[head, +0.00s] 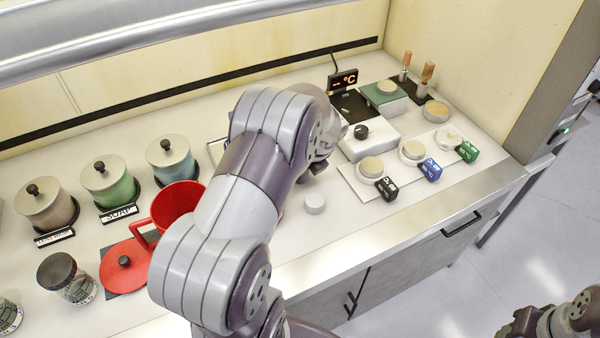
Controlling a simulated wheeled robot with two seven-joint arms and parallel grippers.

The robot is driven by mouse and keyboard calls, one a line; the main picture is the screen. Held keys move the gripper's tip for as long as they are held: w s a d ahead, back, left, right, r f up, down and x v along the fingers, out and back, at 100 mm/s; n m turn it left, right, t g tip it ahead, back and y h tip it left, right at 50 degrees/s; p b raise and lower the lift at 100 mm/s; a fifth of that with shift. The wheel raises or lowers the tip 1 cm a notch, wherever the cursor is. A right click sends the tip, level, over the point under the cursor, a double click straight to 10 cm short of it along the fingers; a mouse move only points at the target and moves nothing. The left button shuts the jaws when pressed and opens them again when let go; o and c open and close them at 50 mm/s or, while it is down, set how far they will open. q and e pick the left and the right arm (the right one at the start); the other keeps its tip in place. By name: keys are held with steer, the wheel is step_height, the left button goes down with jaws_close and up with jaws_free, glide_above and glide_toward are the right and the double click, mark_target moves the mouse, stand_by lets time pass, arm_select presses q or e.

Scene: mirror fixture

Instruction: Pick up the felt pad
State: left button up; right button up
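I cannot tell for certain which thing is the felt pad. A small pale round piece (315,204) lies on the counter just below the end of my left arm. Similar beige round tops sit on holders at the right, one at the front (371,167) and one behind it (412,149). My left gripper (318,167) is above the counter near the pale round piece, mostly hidden behind my own arm, so its fingers cannot be made out. My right arm shows only at the bottom right corner, away from the counter, and its gripper (518,326) is partly cut off.
A red pot (177,204) and red lid (125,262) stand left of my arm. Lidded jars, including a green one (110,183), line the back left. A white block with a black knob (368,142) and a temperature display (343,80) are at the right.

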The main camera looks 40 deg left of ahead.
arm_select(q)
steer(key=shift+w+a+f, duration=0.15)
steer(key=shift+w+f, duration=0.1)
steer(key=shift+f, duration=0.25)
steer(key=shift+s, duration=0.1)
steer(key=c, duration=1.2)
steer(key=shift+r, duration=0.15)
steer(key=r, duration=0.4)
steer(key=shift+d+r, duration=0.15)
steer(key=shift+d, duration=0.15)
steer(key=s+d+r, duration=0.1)
steer(key=d+r, duration=0.2)
steer(key=d, duration=0.2)
steer(key=s+d+r+b, duration=0.1)
steer(key=d+r, duration=0.2)
steer(key=d, duration=0.3)
steer(key=shift+r, duration=0.3)
steer(key=shift+o, duration=0.8)
